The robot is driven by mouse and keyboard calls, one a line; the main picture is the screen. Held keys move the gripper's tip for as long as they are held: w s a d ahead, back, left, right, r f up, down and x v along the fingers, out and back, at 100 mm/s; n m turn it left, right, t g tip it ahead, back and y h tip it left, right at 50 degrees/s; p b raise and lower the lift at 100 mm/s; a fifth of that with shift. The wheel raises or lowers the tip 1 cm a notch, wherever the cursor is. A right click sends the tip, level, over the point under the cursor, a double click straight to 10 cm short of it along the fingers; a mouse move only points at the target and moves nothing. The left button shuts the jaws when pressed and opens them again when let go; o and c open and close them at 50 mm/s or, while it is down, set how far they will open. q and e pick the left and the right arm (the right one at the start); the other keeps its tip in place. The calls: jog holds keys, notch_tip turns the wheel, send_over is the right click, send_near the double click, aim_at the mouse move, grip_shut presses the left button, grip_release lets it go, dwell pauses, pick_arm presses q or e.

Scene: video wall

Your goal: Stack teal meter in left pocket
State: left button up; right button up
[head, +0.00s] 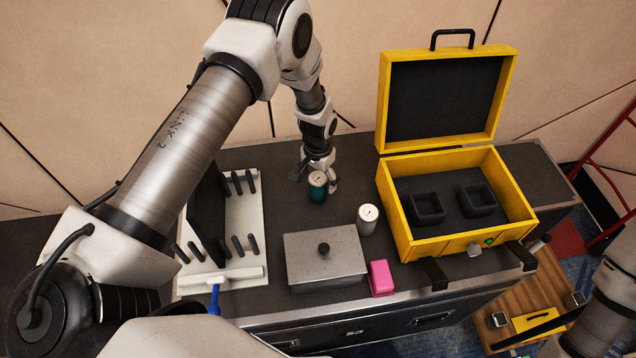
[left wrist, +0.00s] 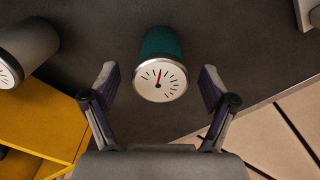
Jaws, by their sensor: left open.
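The teal meter (head: 317,187) stands on the dark counter, with a white dial and red needle on top. In the left wrist view the teal meter (left wrist: 160,66) lies between the spread fingers of my left gripper (left wrist: 158,90), apart from both. In the head view my left gripper (head: 318,178) is open around the meter from behind. The yellow case (head: 405,225) stands open to the right, with two empty square foam pockets. The left pocket (head: 427,207) is beside the right pocket (head: 477,199). My right gripper is not in view.
A white-grey meter (head: 367,219) stands between the teal meter and the case. A grey lidded box (head: 325,258), a pink block (head: 381,278) and a white rack with dark pegs (head: 248,215) are nearby. The case lid (head: 445,95) stands up behind.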

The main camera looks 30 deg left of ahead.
pick_arm(q)
jog(key=shift+f, duration=0.15)
jog(key=c, duration=1.5)
jog(key=shift+c, duration=0.2)
